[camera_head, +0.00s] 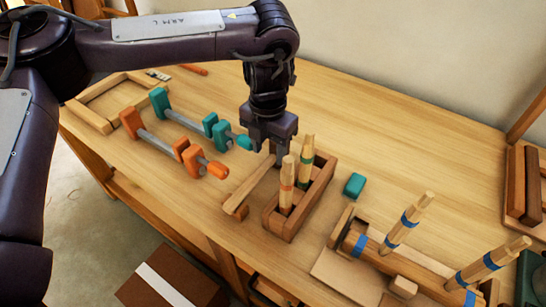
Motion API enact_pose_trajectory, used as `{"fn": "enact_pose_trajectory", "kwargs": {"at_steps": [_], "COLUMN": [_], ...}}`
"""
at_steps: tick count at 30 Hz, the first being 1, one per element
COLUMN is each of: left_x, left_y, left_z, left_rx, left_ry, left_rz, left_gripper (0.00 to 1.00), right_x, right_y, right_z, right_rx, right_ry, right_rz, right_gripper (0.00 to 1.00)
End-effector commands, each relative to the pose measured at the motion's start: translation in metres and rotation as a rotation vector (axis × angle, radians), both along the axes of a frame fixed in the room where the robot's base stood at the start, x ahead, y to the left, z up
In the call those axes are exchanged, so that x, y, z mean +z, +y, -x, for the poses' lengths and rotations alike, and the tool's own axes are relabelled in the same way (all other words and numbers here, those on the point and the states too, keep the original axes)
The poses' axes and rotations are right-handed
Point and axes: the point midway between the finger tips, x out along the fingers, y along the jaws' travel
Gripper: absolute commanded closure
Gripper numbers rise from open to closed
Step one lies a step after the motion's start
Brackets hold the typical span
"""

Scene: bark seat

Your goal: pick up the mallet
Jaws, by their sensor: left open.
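No single mallet stands out with certainty. Two upright handles, one with a green band (305,158) and one with a reddish band (287,184), rise from a narrow wooden box (280,226); what is below the rim is hidden. To the right, a round wooden piece with a blue band (356,241) lies in a wooden holder (343,222), and two blue-banded handles (411,215) (488,263) slant up there. My left gripper (277,156) points down, open, just behind and left of the box handles, apart from the blue-banded ones. My right gripper is out of view.
A teal clamp (183,118) and an orange clamp (158,139) lie left of my gripper.

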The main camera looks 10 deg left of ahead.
Motion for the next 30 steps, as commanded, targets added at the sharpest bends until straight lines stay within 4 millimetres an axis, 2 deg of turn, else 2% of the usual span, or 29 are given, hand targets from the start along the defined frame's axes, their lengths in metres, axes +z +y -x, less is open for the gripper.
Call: {"fn": "enact_pose_trajectory", "kwargs": {"at_steps": [6,13,23,30], "left_x": [-0.028,-0.031,-0.03,-0.029], "left_y": [0.001,0.001,0.001,0.001], "left_z": [0.001,0.001,0.001,0.001], "left_rx": [0.0,0.0,0.0,0.0], "left_ry": [0.001,-0.001,-0.001,-0.003], "left_rz": [-0.002,-0.002,-0.002,-0.001], "left_gripper": [0.54,0.55,0.99,1.0], "right_x": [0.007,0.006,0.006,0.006], "right_y": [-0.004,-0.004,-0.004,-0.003], "right_z": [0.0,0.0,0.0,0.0], "right_rx": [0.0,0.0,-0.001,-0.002], "right_ry": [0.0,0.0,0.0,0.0], "right_rz": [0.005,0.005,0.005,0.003], "right_gripper": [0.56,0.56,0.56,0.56]}}
